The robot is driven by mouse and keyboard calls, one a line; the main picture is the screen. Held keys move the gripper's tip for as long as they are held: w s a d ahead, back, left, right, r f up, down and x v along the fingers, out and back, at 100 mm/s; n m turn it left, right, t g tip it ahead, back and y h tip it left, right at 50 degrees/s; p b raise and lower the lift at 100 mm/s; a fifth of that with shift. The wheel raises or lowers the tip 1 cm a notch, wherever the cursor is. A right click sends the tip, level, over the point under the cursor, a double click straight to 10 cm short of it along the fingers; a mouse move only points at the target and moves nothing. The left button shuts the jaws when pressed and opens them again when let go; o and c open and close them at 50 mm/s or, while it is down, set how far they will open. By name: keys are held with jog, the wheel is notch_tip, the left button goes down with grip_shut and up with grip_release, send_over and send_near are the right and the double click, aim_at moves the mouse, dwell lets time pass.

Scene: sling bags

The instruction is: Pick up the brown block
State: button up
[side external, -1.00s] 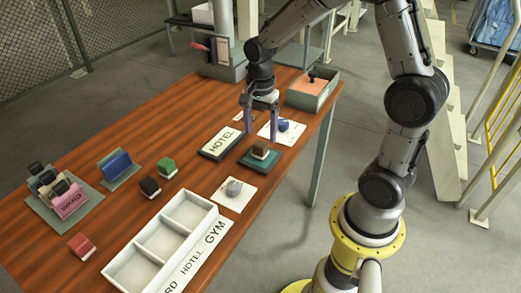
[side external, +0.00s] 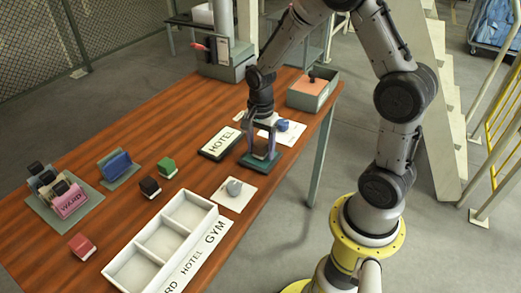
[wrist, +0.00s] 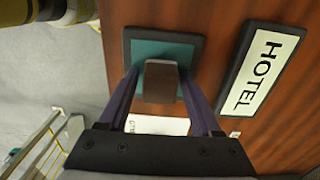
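The brown block (wrist: 161,82) sits on a teal pad with a dark rim (wrist: 193,46), seen in the wrist view. My gripper (wrist: 159,76) is down over the pad, with one purple-blue finger on each side of the block. The fingers look apart from the block's sides, with slim gaps showing. In the side external view my gripper (side external: 262,151) is low over the teal pad (side external: 259,163) and mostly hides the block.
The HOTEL sign (side external: 219,143) lies just left of the pad. A blue item (side external: 283,126) on a white card is behind it, and a grey item (side external: 234,187) on another card in front. A white three-compartment tray (side external: 162,242), a dark block (side external: 149,186) and a green block (side external: 167,167) are further left.

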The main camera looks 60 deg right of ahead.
grip_shut()
jog(key=shift+r, duration=0.1)
